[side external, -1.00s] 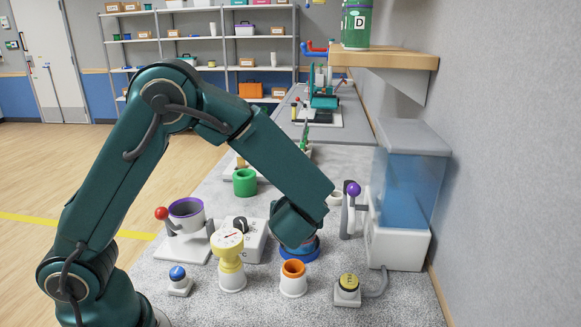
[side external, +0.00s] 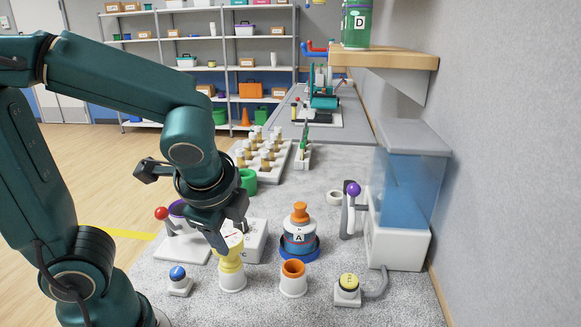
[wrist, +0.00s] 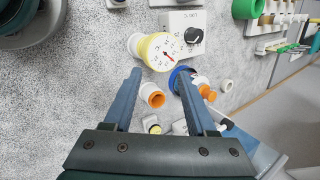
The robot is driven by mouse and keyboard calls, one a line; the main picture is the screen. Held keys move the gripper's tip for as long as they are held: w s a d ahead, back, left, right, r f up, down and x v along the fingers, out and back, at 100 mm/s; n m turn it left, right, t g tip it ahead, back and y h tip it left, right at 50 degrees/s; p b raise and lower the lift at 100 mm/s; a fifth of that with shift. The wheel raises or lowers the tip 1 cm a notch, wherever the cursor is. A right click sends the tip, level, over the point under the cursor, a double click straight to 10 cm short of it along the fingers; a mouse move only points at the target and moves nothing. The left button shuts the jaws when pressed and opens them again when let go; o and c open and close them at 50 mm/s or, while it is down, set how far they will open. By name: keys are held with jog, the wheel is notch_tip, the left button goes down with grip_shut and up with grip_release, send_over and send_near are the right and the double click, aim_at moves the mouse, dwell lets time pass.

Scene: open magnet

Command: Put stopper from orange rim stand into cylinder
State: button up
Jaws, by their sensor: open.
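The white stand with the orange rim (side external: 293,280) is on the bench; its opening looks empty. It also shows in the wrist view (wrist: 153,95). The cylinder marked A (side external: 298,239) stands upright in a blue base behind it. An orange stopper (side external: 300,211) sits in the cylinder's top; in the wrist view the stopper (wrist: 207,92) is partly covered by the right finger. My gripper (wrist: 160,74) is open and empty. In the side view it is left of the cylinder, above and in front of the yellow-rimmed stand with the dial gauge (side external: 231,254).
A blue button (side external: 178,277) and a yellow button (side external: 348,284) stand near the front. A control box (side external: 252,240) is behind the gauge. A water tank (side external: 408,190) is at the right, beside a purple-knobbed lever (side external: 352,190). A rack of several stoppers (side external: 262,155) is farther back.

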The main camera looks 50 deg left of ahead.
jog(key=s+d+r+n+t+h, duration=0.2)
jog(key=s+d+n+h, duration=0.1)
jog(key=n, duration=0.7)
jog(key=shift+s+d+r+n+h, duration=0.25)
jog(key=shift+d+n+h, duration=0.15)
jog(key=shift+d+h, duration=0.55)
jog(key=shift+d, duration=0.15)
